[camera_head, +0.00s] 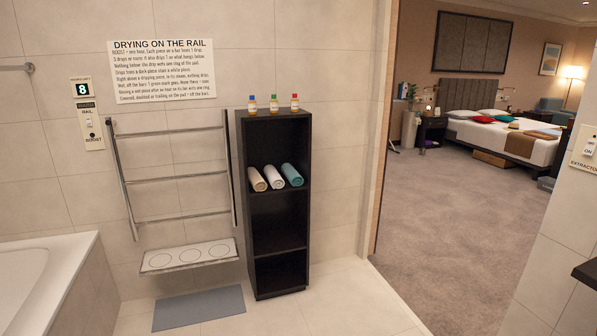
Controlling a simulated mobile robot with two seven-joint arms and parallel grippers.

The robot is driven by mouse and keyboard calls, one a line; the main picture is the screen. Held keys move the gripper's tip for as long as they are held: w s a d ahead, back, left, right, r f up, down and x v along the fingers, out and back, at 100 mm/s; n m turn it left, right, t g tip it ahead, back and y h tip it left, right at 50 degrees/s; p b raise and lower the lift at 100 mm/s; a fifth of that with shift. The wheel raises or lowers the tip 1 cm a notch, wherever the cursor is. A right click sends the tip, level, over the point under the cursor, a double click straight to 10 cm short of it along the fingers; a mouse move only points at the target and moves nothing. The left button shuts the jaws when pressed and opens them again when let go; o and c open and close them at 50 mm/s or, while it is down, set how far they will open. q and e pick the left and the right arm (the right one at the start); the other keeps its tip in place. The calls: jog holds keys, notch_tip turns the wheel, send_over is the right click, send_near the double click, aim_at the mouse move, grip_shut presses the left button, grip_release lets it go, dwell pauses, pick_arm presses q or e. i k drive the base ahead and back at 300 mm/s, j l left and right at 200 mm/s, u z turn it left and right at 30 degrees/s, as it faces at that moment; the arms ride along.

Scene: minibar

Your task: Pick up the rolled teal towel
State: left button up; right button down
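The rolled teal towel (292,175) lies on the upper inner shelf of a tall dark shelf unit (275,219). It is the rightmost of three rolled towels. A white rolled towel (274,177) lies just to its left, and a cream rolled towel (257,180) lies left of that. The round end of each roll faces the open front of the unit. Neither of my grippers shows in the head view.
A doorway to a carpeted bedroom (470,210) opens on the right.

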aim_at(292, 175)
jog(key=i+l+z, duration=0.1)
jog(key=i, duration=0.7)
jog(key=i+l+z, duration=0.1)
jog(key=i, duration=0.7)
